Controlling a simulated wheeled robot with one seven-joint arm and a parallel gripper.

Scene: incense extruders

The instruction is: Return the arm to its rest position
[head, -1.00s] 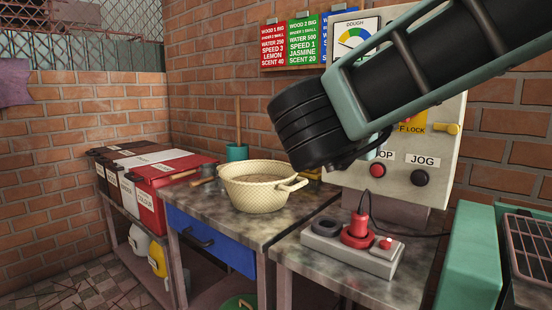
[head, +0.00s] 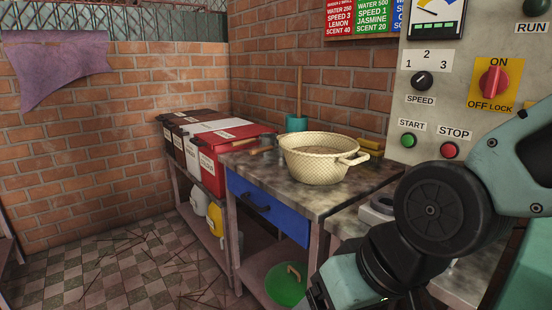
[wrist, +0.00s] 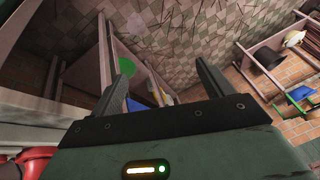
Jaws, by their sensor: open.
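My arm fills the lower right of the head view, bent at a round black joint. In the wrist view my gripper (wrist: 165,88) is open, with its two dark fingers apart and nothing between them. It hangs over the space beside the tables, with the tiled floor (wrist: 190,35) below. In the head view the fingers are cut off or hidden at the bottom edge.
A cream basin (head: 318,160) stands on the stained table (head: 290,192) with a blue drawer (head: 268,208). A grey control panel (head: 440,110) stands behind my arm.

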